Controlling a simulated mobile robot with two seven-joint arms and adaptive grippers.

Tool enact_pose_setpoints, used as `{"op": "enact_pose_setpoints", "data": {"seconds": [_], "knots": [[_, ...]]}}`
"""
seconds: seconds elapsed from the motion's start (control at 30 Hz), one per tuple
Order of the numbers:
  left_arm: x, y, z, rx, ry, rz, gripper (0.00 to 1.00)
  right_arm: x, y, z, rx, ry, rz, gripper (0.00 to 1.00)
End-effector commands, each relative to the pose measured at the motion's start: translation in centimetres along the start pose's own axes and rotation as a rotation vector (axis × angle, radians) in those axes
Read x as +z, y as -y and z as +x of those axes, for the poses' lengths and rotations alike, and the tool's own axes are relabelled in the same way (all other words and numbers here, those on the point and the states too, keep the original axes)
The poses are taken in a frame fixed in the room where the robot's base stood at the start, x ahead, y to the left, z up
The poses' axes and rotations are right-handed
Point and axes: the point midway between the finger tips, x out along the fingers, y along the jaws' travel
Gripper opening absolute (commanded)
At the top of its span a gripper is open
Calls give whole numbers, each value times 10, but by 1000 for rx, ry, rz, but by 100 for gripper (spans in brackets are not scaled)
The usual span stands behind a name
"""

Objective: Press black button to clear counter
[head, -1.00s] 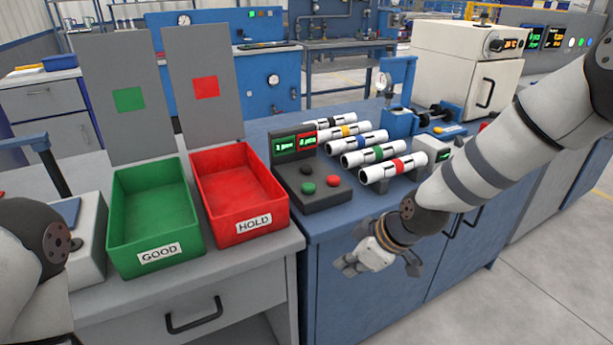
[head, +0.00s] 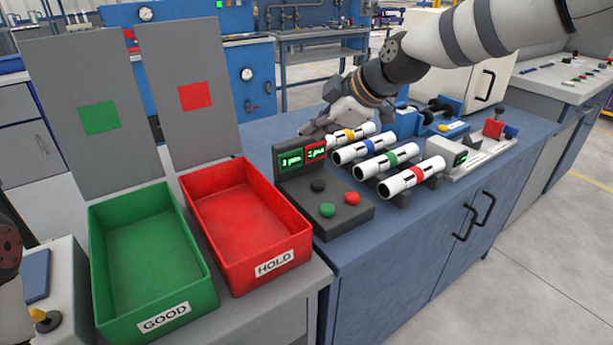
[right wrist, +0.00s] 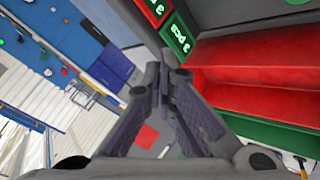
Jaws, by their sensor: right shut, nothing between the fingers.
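The black button (head: 318,186) is on the sloped dark control box (head: 345,220), behind a green button (head: 327,210) and a red button (head: 352,198). The counter has a green display (head: 290,162) and a red display (head: 316,150), both lit. In the right wrist view the green display (right wrist: 179,38) seems to read 3 pcs. My right gripper (head: 312,129) is behind and above the displays, apart from the black button. Its fingers (right wrist: 163,85) are shut and empty. The black button is not visible in the right wrist view. My left gripper is out of view.
Several white pipes with coloured bands, such as the red-banded pipe (head: 412,177), lie right of the control box. A red HOLD bin (head: 285,262) and a green GOOD bin (head: 200,312) stand to its left. The blue bench top (head: 350,255) is bare in front of the box.

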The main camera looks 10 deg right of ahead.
Motion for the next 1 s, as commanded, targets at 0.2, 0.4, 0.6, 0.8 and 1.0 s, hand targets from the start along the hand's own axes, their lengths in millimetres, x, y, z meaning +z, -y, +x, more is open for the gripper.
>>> {"op": "enact_pose_setpoints", "data": {"seconds": [0.2,0.4,0.6,0.8,1.0], "knots": [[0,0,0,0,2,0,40,0,1,1,-1,1,1,0],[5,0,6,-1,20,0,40,10,11,15,-8,3,4,0],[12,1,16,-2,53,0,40,27,28,37,-10,4,4,0],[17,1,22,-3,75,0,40,40,40,54,-6,3,4,0],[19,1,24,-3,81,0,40,45,46,62,-3,1,2,0]]}}
